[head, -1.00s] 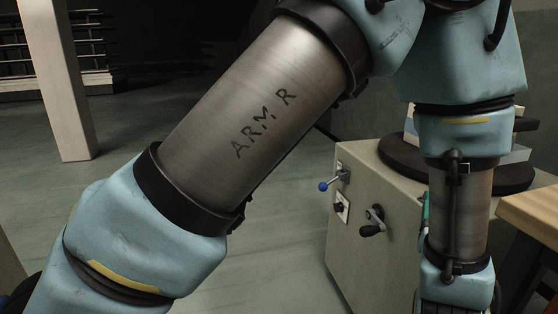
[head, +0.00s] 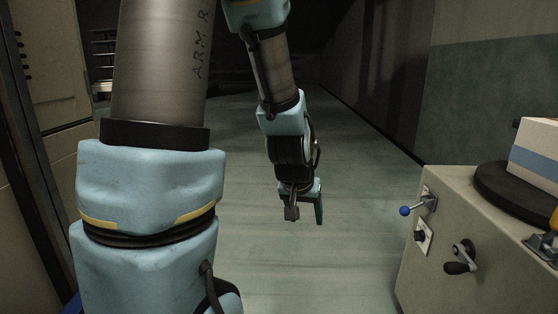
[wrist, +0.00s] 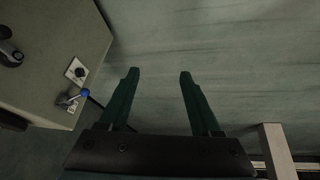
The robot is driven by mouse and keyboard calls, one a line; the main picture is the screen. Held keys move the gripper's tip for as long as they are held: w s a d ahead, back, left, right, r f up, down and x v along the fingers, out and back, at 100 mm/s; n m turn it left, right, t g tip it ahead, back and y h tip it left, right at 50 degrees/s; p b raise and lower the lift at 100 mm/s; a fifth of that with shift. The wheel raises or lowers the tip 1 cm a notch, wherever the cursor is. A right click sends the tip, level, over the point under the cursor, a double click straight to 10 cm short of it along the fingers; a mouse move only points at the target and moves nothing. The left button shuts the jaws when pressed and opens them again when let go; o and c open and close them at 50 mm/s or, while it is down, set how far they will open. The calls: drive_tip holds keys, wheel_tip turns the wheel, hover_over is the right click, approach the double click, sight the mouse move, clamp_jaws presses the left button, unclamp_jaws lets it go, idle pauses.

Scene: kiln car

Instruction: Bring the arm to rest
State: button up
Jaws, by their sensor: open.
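My arm fills the left and middle of the head view, with its forearm hanging down over bare floor. My gripper (head: 305,206) is at its lower end, left of the grey-beige cabinet (head: 412,255) and well apart from it. In the wrist view my gripper (wrist: 157,75) shows two dark green fingers spread apart, with only floor between and beyond them. It holds nothing.
The cabinet carries a blue-knobbed lever (head: 418,206), a black crank (head: 461,258) and a dark round turntable (head: 515,190) with a white and blue block (head: 538,150). Open floor (head: 350,200) lies around the gripper. A wall stands at right, and a pale panelled structure at left.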

drive_tip(key=s+a+n+g+y, duration=0.1)
drive_tip(key=s+a, duration=0.2)
drive_tip(key=a, duration=0.3)
drive_tip(key=s+a+n+g+y, duration=0.1)
drive_tip(key=s+a+g, duration=0.15)
drive_tip(key=a, duration=0.45)
wheel_tip(320, 180, up, 26)
drive_tip(key=p, duration=2.5)
drive_tip(key=shift+s, duration=0.4)
